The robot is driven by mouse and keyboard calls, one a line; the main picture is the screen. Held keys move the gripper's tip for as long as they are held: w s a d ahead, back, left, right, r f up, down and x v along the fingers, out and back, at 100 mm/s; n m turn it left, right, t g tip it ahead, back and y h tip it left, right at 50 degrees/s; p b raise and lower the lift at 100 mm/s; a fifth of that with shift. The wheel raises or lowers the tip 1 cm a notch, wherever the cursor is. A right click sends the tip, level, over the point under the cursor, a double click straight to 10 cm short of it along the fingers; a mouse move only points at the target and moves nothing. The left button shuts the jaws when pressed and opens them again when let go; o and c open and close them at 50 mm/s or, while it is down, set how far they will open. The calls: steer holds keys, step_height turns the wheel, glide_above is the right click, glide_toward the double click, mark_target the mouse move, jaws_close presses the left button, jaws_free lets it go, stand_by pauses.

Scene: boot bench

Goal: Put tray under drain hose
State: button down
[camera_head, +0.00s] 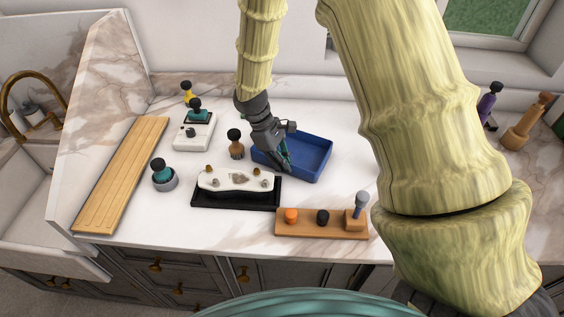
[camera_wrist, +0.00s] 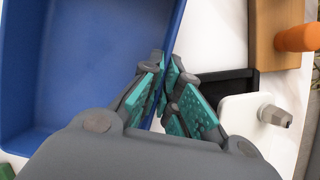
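The blue tray (camera_head: 310,153) is a shallow rectangular box on the white counter, right of centre in the head view. It fills the left of the wrist view (camera_wrist: 75,70). My gripper (camera_head: 284,162) is at the tray's near left side, pointing down. In the wrist view its teal-padded fingers (camera_wrist: 166,75) are close together on either side of the tray's wall, with the blue wall between them. I cannot make out a drain hose in either view.
A white block with fittings (camera_head: 236,182) sits on a black base just left of the tray's near side. A wooden board with an orange knob (camera_head: 291,215) lies in front. A brown-and-black peg (camera_head: 235,145) stands left of the tray. A long wooden board (camera_head: 122,175) lies further left.

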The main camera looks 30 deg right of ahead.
steer(key=c, duration=1.6)
jaws_free()
steer(key=shift+w+f, duration=0.1)
steer(key=shift+c, duration=0.2)
